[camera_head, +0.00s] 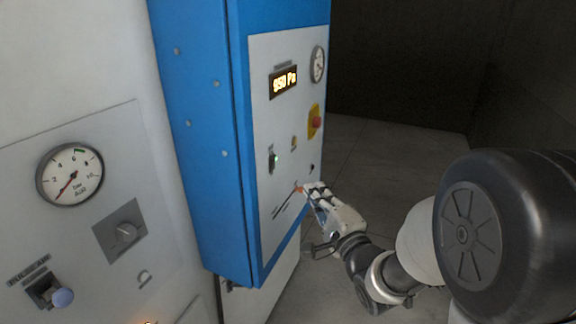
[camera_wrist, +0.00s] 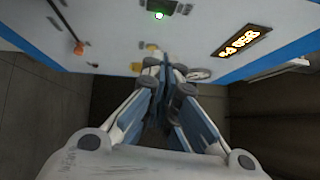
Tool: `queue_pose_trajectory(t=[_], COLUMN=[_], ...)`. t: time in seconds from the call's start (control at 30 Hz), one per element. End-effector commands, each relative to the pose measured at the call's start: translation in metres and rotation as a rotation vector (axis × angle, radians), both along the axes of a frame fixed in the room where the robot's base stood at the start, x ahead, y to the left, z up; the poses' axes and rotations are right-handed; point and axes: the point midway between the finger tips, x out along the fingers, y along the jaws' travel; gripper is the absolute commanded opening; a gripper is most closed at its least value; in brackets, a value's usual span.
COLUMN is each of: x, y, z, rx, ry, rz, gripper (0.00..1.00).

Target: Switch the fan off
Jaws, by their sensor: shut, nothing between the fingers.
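A blue control cabinet (camera_head: 195,130) has a grey front panel (camera_head: 258,110). On the panel is a small switch with a lit green light (camera_head: 272,159); the green light also shows at the top of the wrist view (camera_wrist: 158,15). I cannot read which control is labelled for the fan. My gripper (camera_head: 310,189) is shut and empty, in front of the panel's lower right part, close to the orange tip. Contact cannot be told.
The panel also carries a lit "950 Pa" display (camera_head: 284,82), a round gauge (camera_head: 318,64) and a red button on yellow (camera_head: 315,122). A light grey cabinet (camera_head: 75,100) with a pressure gauge (camera_head: 70,174) and knobs stands at left. Bare floor (camera_head: 385,150) lies beyond the panel.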

Motion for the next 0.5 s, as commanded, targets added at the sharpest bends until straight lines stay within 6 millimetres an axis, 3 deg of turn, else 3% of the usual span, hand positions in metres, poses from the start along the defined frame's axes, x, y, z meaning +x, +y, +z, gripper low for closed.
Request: queue_pose_trajectory(t=[0.4,0.5], x=[0.077,0.086], y=[0.036,0.051], z=[0.009,0.011], rx=[0.000,0.000], ry=[-0.002,0.000], rz=[0.001,0.004], gripper=[0.00,0.00])
